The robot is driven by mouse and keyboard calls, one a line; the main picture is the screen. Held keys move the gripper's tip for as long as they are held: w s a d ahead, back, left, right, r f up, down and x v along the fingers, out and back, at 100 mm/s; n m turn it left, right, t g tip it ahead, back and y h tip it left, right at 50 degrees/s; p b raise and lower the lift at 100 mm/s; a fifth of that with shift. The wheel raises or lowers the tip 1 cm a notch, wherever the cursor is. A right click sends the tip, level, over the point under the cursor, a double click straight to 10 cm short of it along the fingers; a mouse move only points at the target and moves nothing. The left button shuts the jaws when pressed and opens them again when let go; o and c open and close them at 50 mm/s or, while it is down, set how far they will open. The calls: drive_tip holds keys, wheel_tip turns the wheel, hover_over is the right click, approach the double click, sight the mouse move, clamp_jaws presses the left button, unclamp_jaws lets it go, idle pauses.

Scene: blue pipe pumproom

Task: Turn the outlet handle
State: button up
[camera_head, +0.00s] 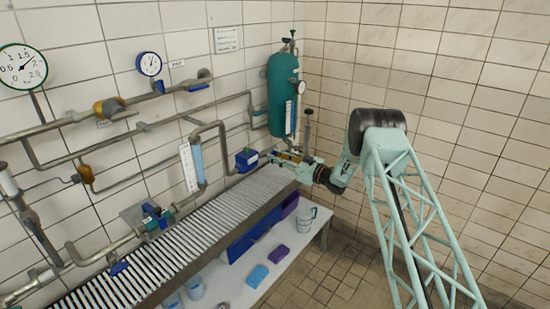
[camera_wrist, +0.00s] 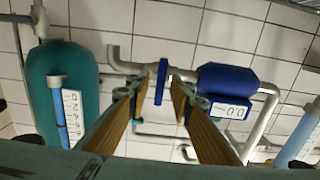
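In the wrist view a flat blue handle (camera_wrist: 161,82) sits upright, seen nearly edge-on, on the grey pipe; I take it for the outlet handle. My gripper (camera_wrist: 166,85) has two brown-padded fingers set apart, with the handle showing in the gap between their tips. I see no finger closed on it; whether the tips reach its depth I cannot tell. A blue meter body (camera_wrist: 226,82) with a white display is just right of the handle. In the head view my gripper (camera_head: 272,158) is beside the blue meter (camera_head: 247,160), below the green tank (camera_head: 283,95); the handle is not clear there.
Grey pipes (camera_head: 85,117) with gauges (camera_head: 149,64) run along the tiled wall. A slatted rack (camera_head: 170,243) lies below them. Under it a white shelf (camera_head: 262,295) holds a cup (camera_head: 306,221) and sponges (camera_head: 258,276). In the wrist view the tank (camera_wrist: 55,85) stands left.

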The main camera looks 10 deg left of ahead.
drive_tip(key=shift+c, duration=0.5)
clamp_jaws()
drive_tip(key=shift+f+n+b, duration=0.15)
drive_tip(key=shift+n+b, duration=0.45)
drive_tip(key=shift+b, duration=0.2)
drive_tip(key=shift+a+f+n+b, duration=0.1)
drive_tip(key=shift+n+b, duration=0.7)
drive_tip(key=shift+b, duration=0.2)
drive_tip(key=n+b, duration=0.2)
drive_tip(key=b, duration=0.1)
drive_tip(key=shift+s+n, duration=0.1)
drive_tip(key=shift+n, duration=0.3)
drive_tip(key=n+b, duration=0.4)
drive_tip(key=shift+s+f+n+b, duration=0.1)
drive_tip(key=shift+n+b, duration=0.2)
drive_tip(key=shift+b, duration=0.1)
drive_tip(key=shift+a+n+b, duration=0.1)
drive_tip(key=shift+n+b, duration=0.5)
